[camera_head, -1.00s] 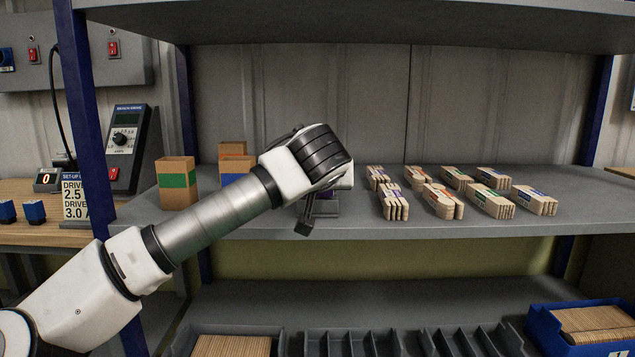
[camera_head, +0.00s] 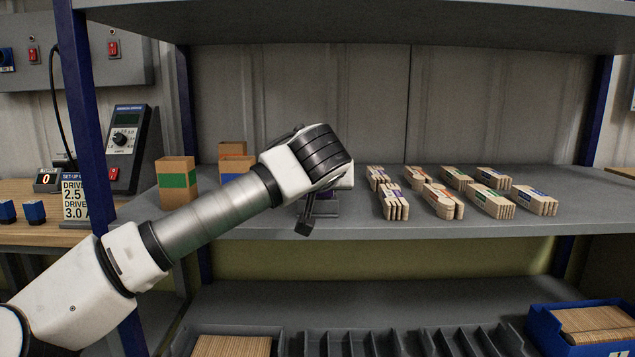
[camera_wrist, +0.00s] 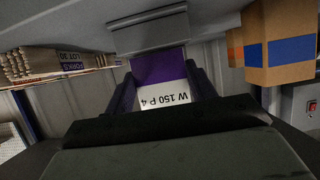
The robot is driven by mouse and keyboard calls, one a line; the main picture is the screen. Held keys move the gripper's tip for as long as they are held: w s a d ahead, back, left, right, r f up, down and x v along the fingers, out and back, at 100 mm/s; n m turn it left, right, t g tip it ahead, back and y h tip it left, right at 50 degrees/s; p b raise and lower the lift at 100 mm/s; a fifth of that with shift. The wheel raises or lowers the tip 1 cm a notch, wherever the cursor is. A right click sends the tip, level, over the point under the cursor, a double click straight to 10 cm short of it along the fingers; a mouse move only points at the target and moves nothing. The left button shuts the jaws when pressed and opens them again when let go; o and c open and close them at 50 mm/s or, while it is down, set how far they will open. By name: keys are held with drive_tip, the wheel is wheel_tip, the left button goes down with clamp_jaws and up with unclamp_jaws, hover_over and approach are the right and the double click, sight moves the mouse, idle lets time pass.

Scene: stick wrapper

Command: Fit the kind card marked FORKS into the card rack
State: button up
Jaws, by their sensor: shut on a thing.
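My gripper (camera_head: 308,215) is at the front of the middle shelf, left of the wooden bundles, mostly hidden behind my wrist. In the wrist view its dark jaws (camera_wrist: 168,128) fill the lower part and are shut on the kind card (camera_wrist: 165,92). The card has a purple band and a white part printed "W 150 P 4", upside down here; the word FORKS does not show on it. I cannot tell how far the card is seated. In the head view a small purplish piece (camera_head: 326,207) shows beside the gripper.
Several bundles of wooden cutlery (camera_head: 440,200) stand to the right; one label reads FORKS LOT 30 (camera_wrist: 71,58). Cartons with green (camera_head: 177,180) and orange (camera_head: 233,155) bands stand to the left. The upper shelf (camera_head: 400,25) hangs above. Bare shelf lies at the front right.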

drive_tip(key=shift+f, duration=0.15)
drive_tip(key=shift+f+b, duration=0.35)
drive_tip(key=shift+b, duration=0.05)
drive_tip(key=shift+f+b, duration=0.35)
drive_tip(key=shift+f, duration=0.05)
drive_tip(key=o, duration=1.1)
drive_tip(key=p+v, duration=0.1)
drive_tip(key=v, duration=1.3)
drive_tip(key=shift+d, duration=0.15)
